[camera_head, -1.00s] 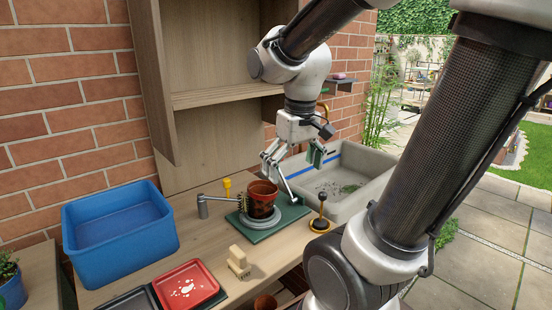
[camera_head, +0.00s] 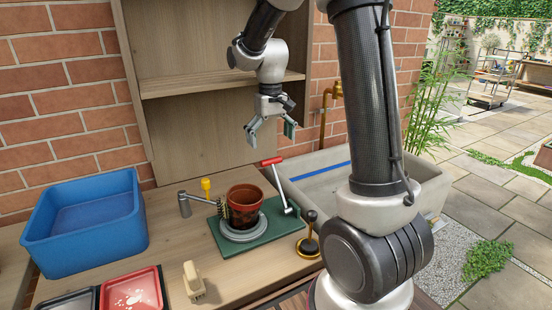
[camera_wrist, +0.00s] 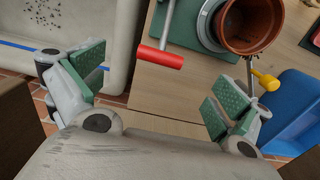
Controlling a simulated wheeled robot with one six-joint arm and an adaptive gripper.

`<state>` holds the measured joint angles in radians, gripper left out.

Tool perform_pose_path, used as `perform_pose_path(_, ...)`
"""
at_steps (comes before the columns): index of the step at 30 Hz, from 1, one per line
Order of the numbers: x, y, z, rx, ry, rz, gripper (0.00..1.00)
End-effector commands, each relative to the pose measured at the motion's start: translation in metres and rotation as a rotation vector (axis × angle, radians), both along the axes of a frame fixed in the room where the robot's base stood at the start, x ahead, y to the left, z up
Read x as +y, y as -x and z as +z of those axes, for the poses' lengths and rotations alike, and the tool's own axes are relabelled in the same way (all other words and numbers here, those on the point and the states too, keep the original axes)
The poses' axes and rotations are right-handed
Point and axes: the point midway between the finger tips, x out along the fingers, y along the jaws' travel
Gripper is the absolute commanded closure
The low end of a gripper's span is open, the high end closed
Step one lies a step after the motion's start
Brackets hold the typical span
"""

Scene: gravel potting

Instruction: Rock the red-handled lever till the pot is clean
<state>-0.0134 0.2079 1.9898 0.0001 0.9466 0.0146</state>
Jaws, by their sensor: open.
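The lever has a red crossbar handle (camera_head: 271,161) on a light metal arm, which rises at the right of the green base plate (camera_head: 270,232) and leans left. The handle also shows in the wrist view (camera_wrist: 158,57). The terracotta pot (camera_head: 245,208) stands upright on a grey round turntable (camera_head: 243,235), with dark dirt patches on its outer wall. A bristle brush (camera_head: 221,205) is at its left side. My gripper (camera_head: 271,131) is open and empty above the handle, apart from it. In the wrist view the handle lies between the spread green finger pads (camera_wrist: 155,76).
A blue tub (camera_head: 85,225) stands at the left. A red tray (camera_head: 132,295), a cream block-like brush (camera_head: 193,282) and a black-knobbed tool on a yellow ring (camera_head: 308,245) are near the front. The stone sink (camera_head: 425,180) is at the right. A yellow knob (camera_head: 206,187) stands behind the pot.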

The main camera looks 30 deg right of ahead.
Motion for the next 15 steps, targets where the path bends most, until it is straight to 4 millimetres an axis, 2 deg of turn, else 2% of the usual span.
perform_pose_path(2,0.0,-0.001,-0.005,-0.001,0.0,-0.001,0.0)
perform_pose_path(12,0.0,0.0,-0.06,0.001,0.0,-0.002,0.0)
perform_pose_path(15,0.0,0.0,-0.07,-0.001,0.0,-0.002,0.0)
